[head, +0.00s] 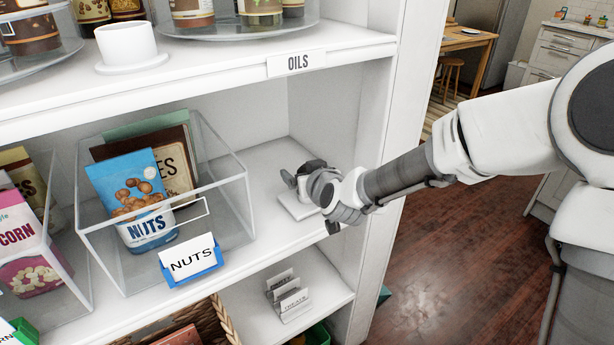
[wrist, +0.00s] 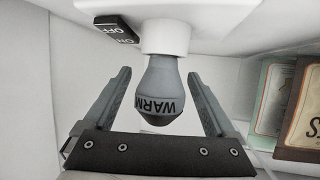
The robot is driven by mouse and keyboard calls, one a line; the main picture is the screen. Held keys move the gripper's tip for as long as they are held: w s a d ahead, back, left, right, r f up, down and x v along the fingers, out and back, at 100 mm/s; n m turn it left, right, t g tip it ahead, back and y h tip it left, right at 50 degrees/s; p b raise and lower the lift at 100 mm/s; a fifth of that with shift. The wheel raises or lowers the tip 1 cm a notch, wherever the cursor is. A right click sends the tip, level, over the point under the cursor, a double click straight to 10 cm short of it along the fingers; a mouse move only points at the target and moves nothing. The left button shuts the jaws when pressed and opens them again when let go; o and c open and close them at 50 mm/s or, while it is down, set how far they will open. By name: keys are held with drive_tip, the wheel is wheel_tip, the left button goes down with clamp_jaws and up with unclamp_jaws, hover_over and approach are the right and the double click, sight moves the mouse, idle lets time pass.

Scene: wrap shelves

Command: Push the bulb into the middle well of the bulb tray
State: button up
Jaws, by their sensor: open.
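The bulb (wrist: 160,85) is dark grey and reads "WARM" upside down in the wrist view. Its narrow end meets a white round socket (wrist: 166,38) on a white base. My gripper (wrist: 159,76) is open, with one finger on each side of the bulb and a visible gap to both. In the head view my gripper (head: 303,176) is inside the right part of the middle shelf, above a white base plate (head: 296,206). The bulb cannot be made out there. I cannot make out a bulb tray with wells in either view.
A black ON/OFF switch (wrist: 108,30) sits beside the socket. A clear bin (head: 240,190) with a blue nuts bag (head: 136,195) stands to the left, behind a NUTS label (head: 191,259). The right shelf wall (head: 372,120) is close to my gripper. The shelf labelled OILS (head: 297,62) is above.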

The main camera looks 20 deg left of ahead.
drive_tip(key=shift+c, duration=0.2)
clamp_jaws()
